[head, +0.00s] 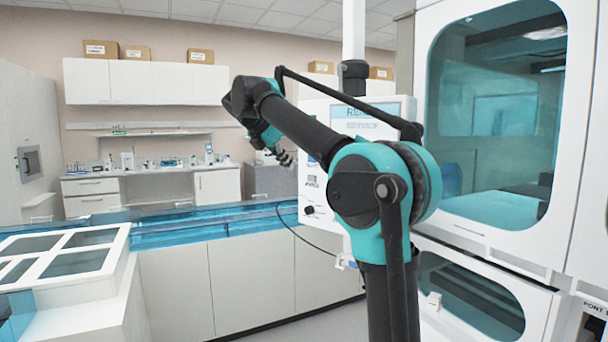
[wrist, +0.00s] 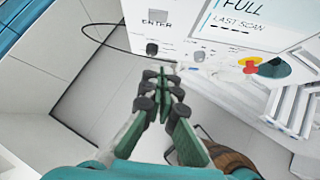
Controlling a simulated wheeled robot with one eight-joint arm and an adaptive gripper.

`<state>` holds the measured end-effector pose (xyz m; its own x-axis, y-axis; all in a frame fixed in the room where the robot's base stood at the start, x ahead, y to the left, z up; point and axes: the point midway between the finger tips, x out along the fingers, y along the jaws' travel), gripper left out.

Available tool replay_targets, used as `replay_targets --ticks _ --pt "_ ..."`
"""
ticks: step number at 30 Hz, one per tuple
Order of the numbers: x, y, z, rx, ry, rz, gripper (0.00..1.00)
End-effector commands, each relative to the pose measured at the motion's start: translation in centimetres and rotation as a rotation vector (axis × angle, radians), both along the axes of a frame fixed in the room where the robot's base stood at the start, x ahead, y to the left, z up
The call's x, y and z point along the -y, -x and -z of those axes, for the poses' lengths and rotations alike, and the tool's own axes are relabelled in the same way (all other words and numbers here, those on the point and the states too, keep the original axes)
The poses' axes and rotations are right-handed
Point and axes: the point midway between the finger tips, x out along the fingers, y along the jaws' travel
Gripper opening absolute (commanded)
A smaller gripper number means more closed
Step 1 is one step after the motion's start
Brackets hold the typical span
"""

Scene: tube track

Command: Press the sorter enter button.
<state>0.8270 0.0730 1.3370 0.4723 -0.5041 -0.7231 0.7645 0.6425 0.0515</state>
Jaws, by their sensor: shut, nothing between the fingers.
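The white sorter panel (head: 340,200) stands right of centre in the head view, partly behind my arm. I cannot tell which of the two is the enter button. My gripper (wrist: 162,75) is shut and empty, apart from the panel in front of the knob. It also shows left of the panel in the head view (head: 287,159).
A second small knob (wrist: 199,56) and a red, yellow and blue part (wrist: 265,68) are to the right. A dark cable (head: 284,222) loops beside the panel. A blue-topped track (head: 190,225) runs left. A white cabinet with teal windows (head: 490,240) stands right.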

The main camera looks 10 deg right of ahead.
Motion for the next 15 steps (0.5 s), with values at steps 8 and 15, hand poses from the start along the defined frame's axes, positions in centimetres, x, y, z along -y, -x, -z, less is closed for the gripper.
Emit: replay_targets --ticks 8,15 --pt "-0.6 -0.2 -1.8 -0.024 0.055 -0.057 0.00" --pt "-0.6 -0.2 -1.7 -0.023 0.054 -0.055 0.00"
